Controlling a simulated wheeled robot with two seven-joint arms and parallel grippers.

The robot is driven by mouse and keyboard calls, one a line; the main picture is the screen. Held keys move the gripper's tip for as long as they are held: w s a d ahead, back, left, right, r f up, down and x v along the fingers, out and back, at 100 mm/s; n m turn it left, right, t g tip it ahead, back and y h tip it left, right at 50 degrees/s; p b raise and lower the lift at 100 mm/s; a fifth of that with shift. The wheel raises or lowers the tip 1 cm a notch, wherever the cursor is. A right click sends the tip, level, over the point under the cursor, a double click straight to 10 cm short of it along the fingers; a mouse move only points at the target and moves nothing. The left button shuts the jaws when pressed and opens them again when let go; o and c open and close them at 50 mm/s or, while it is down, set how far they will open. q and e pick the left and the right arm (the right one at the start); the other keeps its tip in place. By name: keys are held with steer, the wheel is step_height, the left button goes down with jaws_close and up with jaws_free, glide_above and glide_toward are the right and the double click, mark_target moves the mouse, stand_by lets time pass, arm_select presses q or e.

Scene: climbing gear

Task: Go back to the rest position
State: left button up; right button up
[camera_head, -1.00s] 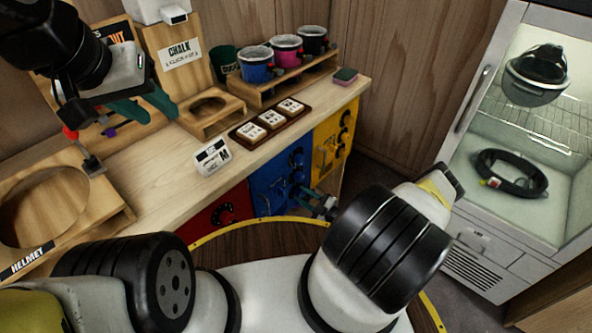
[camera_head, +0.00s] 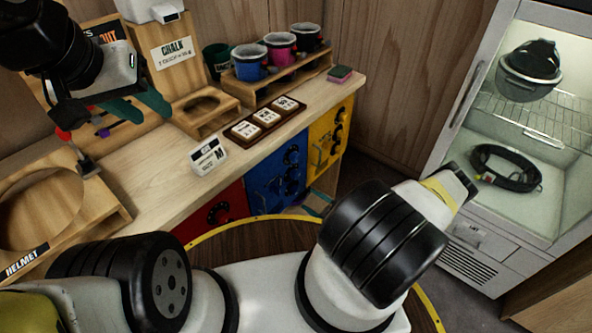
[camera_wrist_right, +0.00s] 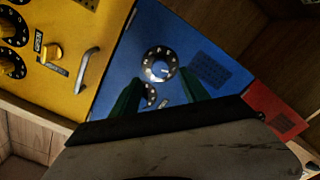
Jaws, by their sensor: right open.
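My left gripper (camera_head: 137,106) hangs at the upper left of the head view, above the wooden counter, with its teal fingers pointing down and right. No held object shows in it, but its jaw gap is unclear. My right gripper (camera_head: 318,203) is mostly hidden behind my right arm in the head view; only a bit of teal finger shows in front of the cabinet. In the right wrist view my right gripper (camera_wrist_right: 158,96) is open and empty, its two green fingers apart in front of the blue cabinet panel (camera_wrist_right: 205,35) with its round dial (camera_wrist_right: 159,65).
A glass-front cabinet (camera_head: 462,95) with helmet and coiled strap stands right. Yellow panel (camera_head: 325,140) is below.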

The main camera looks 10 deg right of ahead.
steer(key=shift+v, duration=0.8)
steer(key=a+r+n+g+h, duration=0.15)
steer(key=r+n+g, duration=0.55)
steer(key=r+n, duration=1)
steer(key=a+r+n+g+y, duration=0.1)
steer(key=a+r+n+g, duration=0.4)
steer(key=r+n, duration=1.15)
steer(key=s+r+n+t+h, duration=0.2)
steer(key=s+r+n+h, duration=0.2)
steer(key=s+r+n, duration=0.5)
steer(key=s+r+n+t+h, duration=0.2)
steer(key=s+r+n+h, duration=0.2)
steer(key=s+r+n, duration=0.5)
step_height(320, 180, up, 7)
steer(key=n, duration=0.4)
steer(key=shift+a+n, duration=0.25)
steer(key=shift+n, duration=0.1)
